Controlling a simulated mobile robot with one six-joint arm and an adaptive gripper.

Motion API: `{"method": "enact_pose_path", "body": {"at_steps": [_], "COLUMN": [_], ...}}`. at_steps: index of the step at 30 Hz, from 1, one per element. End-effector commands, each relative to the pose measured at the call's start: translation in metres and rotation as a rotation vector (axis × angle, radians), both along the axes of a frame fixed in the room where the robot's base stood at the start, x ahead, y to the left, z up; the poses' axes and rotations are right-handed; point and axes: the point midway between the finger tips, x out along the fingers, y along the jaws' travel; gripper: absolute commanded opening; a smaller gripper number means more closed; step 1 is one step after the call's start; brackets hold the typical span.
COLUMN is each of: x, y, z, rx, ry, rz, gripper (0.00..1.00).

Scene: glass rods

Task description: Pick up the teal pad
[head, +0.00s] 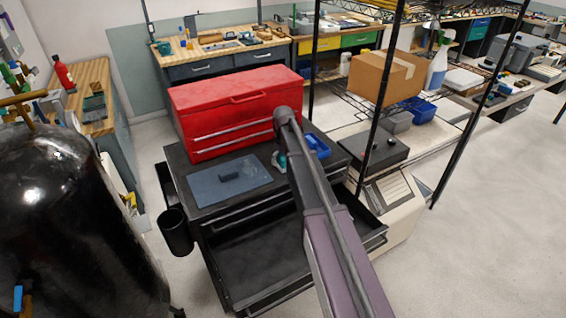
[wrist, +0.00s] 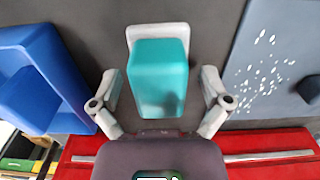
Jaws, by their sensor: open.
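The teal pad (wrist: 160,75) is a rounded block with a pale grey part showing behind its far end, over the dark cart top in the wrist view. My gripper (wrist: 161,88) is open, with one finger on each side of the pad and a gap to both. In the head view only a small piece of the teal pad (head: 280,160) shows beside my arm, in front of the red toolbox. My arm hides the rest of it and most of the gripper there.
A blue bin (wrist: 38,75) lies left of the pad in the wrist view. A grey-blue mat (wrist: 262,75) with a dark block (wrist: 309,90) lies to its right. The red toolbox (head: 235,105) stands close behind. An open drawer (head: 265,250) juts from the cart (head: 205,207).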

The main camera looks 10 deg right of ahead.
Motion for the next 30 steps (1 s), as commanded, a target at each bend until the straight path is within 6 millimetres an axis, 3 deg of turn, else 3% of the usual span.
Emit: {"method": "enact_pose_path", "body": {"at_steps": [1,2,10,30], "x": [0.0,0.0,0.0,0.0], "y": [0.0,0.0,0.0,-0.001], "z": [0.0,0.0,0.0,0.012], "rx": [0.0,0.0,0.0,0.0], "ry": [0.0,0.0,0.0,0.0], "rz": [0.0,0.0,0.0,-0.001], "gripper": [0.97,0.88,0.08,0.06]}}
